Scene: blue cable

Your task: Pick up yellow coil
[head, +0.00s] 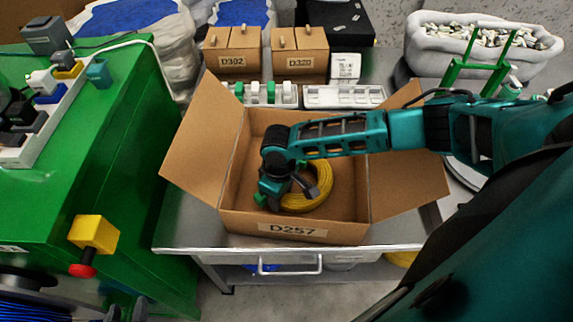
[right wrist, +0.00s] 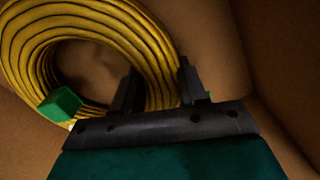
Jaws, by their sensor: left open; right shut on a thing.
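The yellow coil (head: 318,190) lies inside the open cardboard box marked D257 (head: 240,226), towards its right half. My right gripper (head: 282,198) reaches down into the box at the coil's left side. In the right wrist view, its two dark fingers (right wrist: 157,88) stand on either side of the coil's ring (right wrist: 100,20), shut on it. A small green block (right wrist: 60,104) shows at the coil's edge there. The gripper hides part of the coil in the head view. My left gripper (head: 126,309) is open and empty at the bottom left edge, only its tips showing.
The box stands on a metal table (head: 185,225) with its side flaps spread out. A green workbench (head: 110,165) with a yellow-and-red button box (head: 94,234) stands at the left. Boxes D302 (head: 234,52) and D320 (head: 299,52) and white trays (head: 343,96) are behind.

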